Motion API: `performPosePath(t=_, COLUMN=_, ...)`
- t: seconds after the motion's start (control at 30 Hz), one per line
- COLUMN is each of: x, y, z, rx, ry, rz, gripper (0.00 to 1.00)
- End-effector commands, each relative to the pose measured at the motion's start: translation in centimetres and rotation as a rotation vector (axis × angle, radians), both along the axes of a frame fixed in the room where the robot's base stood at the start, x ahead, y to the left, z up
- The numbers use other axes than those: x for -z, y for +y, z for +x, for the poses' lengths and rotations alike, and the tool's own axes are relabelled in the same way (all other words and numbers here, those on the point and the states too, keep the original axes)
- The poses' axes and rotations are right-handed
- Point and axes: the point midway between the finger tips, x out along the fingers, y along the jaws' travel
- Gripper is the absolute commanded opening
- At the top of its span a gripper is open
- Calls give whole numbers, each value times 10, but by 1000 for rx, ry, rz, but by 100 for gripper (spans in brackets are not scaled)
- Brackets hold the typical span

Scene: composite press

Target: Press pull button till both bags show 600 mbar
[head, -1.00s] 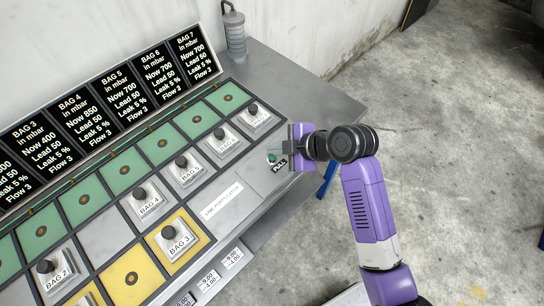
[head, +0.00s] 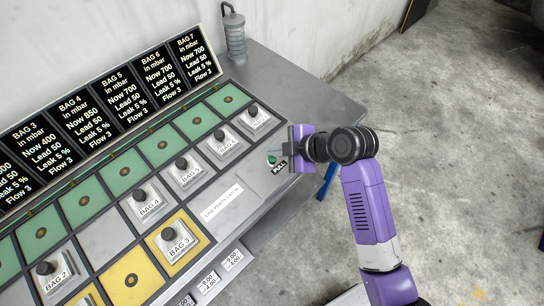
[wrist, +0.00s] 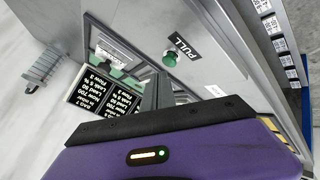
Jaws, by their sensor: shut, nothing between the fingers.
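The green PULL button (head: 271,160) sits on the grey panel at the right end of the console, with its black PULL label (head: 279,167) beside it. It also shows in the wrist view (wrist: 169,58), apart from the fingers. My gripper (head: 291,148) is shut and empty, just right of the button in the head view. In the wrist view its fingers (wrist: 157,92) point toward the panel. The BAG 3 display (head: 32,150) reads Now 400, the BAG 4 display (head: 75,119) Now 850, and BAG 5 (head: 118,93), 6 and 7 Now 700. Other displays are cut off at the left.
Knob units for BAG 3 (head: 173,241), BAG 4 (head: 146,200) and others stand on the panel near the button. A grey cylinder (head: 234,35) stands at the back corner. Concrete floor (head: 450,150) lies open to the right.

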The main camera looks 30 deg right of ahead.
Motion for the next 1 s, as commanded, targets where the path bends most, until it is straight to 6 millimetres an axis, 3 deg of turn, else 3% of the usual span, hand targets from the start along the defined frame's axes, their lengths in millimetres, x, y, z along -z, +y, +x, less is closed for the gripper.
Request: performPosePath(t=1.0, x=8, y=0, z=0, rx=1, ry=0, rz=1, gripper=0)
